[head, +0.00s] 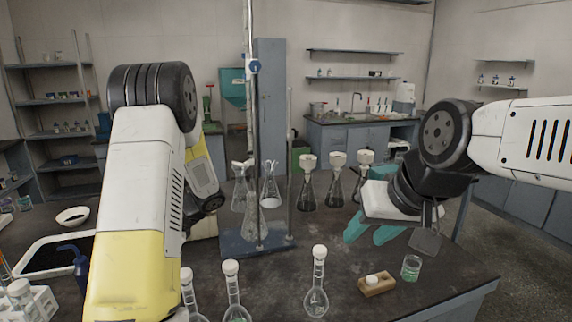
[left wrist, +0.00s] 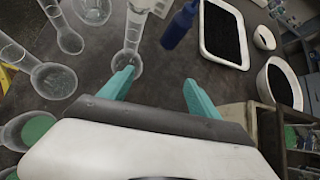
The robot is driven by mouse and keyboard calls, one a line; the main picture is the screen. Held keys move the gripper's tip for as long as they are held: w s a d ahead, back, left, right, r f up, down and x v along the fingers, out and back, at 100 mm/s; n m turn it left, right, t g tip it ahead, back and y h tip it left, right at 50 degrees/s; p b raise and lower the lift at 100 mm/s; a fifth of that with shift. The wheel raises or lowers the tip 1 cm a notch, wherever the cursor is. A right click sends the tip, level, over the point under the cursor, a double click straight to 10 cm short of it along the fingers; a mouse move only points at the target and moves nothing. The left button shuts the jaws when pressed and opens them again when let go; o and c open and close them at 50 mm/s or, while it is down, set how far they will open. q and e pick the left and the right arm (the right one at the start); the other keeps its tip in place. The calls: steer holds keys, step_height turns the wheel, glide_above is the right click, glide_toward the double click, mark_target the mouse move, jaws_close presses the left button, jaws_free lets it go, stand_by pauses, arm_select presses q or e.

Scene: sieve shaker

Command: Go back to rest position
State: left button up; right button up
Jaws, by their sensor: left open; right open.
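My right gripper (head: 372,232) is in the head view, above the right part of the dark bench. Its teal fingers are apart and I see nothing held between them. My left arm fills the left of the head view and its fingers do not show there. In the left wrist view my left gripper (left wrist: 160,92) has its teal fingers spread over the bench, with only bare bench between the tips. A glass flask (left wrist: 128,62) stands close by its left finger. A blue bottle (left wrist: 179,27) stands beyond the fingers.
A small beaker with green liquid (head: 411,267) and a wooden block (head: 377,286) lie below my right gripper. A volumetric flask (head: 317,295) stands at the front. A stand with a blue base (head: 245,243) and several flasks are mid-bench. A black-filled tray (left wrist: 204,48) is left.

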arm_select(q)
steer(key=s+d+r+n+t+h, duration=0.7)
steer(key=s+d+r+n+h, duration=0.4)
steer(key=s+d+r, duration=0.8)
steer(key=d+r+n, duration=0.1)
steer(key=d, duration=0.2)
steer(key=shift+s+d+r+n, duration=0.25)
steer(key=shift+d+n, duration=0.1)
steer(key=shift+n, duration=0.05)
steer(key=shift+o, duration=0.4)
steer(key=shift+s+d+r+t, duration=0.15)
steer(key=shift+s+d+t, duration=0.1)
steer(key=shift+d+t, duration=0.05)
steer(key=shift+w+a, duration=0.1)
